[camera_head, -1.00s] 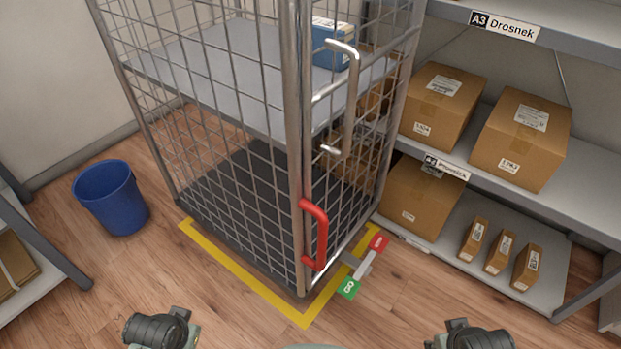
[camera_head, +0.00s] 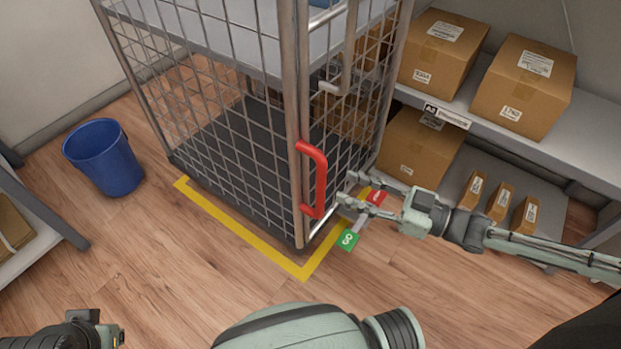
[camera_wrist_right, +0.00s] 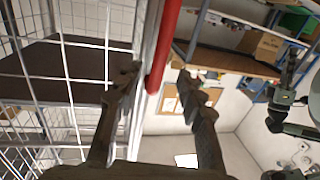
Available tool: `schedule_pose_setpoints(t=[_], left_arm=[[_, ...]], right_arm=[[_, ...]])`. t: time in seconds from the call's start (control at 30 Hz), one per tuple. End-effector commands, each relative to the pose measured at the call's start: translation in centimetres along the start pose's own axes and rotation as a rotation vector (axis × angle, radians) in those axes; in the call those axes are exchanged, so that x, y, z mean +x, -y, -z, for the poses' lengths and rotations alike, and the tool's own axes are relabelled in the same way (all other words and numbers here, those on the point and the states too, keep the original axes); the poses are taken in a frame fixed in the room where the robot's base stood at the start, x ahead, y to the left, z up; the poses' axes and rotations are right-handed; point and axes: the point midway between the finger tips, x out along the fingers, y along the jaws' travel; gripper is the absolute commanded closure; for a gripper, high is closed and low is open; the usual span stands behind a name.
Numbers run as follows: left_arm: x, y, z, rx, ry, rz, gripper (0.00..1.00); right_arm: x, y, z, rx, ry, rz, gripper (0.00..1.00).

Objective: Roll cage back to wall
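The wire roll cage (camera_head: 240,165) stands upright inside a yellow floor outline (camera_head: 245,243). Its red handle (camera_head: 319,180) is upright on the near corner post. A foot lever at the cage base has a green GO end (camera_head: 348,240) and a red end (camera_head: 376,198). My right gripper (camera_head: 347,188) is open just right of the red handle, seen from the head. In the right wrist view the red handle (camera_wrist_right: 166,45) shows between its spread fingers (camera_wrist_right: 158,82), apart from both. Only part of my left arm shows at the lower left; its fingers are out of view.
A blue bin (camera_head: 104,157) stands on the floor left of the cage. Right of it a shelf (camera_head: 590,163) holds brown boxes (camera_head: 523,85), close behind my right arm. A grey shelf post (camera_head: 40,205) is at the left edge. The front floor is clear.

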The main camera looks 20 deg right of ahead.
Motion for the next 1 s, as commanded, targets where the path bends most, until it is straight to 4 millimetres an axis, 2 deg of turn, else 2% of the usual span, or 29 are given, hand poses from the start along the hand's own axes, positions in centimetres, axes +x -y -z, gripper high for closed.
schedule_pose_setpoints(t=[0.4,0.57,0.8,0.87,1.0], left_arm=[[-0.3,-0.2,0.5,0.002,-0.024,-0.002,1.0],[-0.3,-0.3,0.8,0.004,-0.038,-0.005,1.0],[-0.3,-0.3,0.8,0.004,-0.04,-0.006,1.0],[-0.3,-0.3,0.8,0.004,-0.04,-0.006,1.0],[-0.3,-0.3,0.8,0.004,-0.039,-0.006,1.0]], right_arm=[[6.3,0.0,0.1,-0.002,-0.003,-0.001,0.61],[7.2,0.0,0.0,-0.002,0.0,-0.001,0.61],[7.3,0.0,0.0,-0.002,0.0,-0.001,0.61],[7.3,0.0,0.0,-0.002,0.0,-0.001,0.66],[7.3,0.0,0.0,-0.002,0.0,-0.001,0.84]])
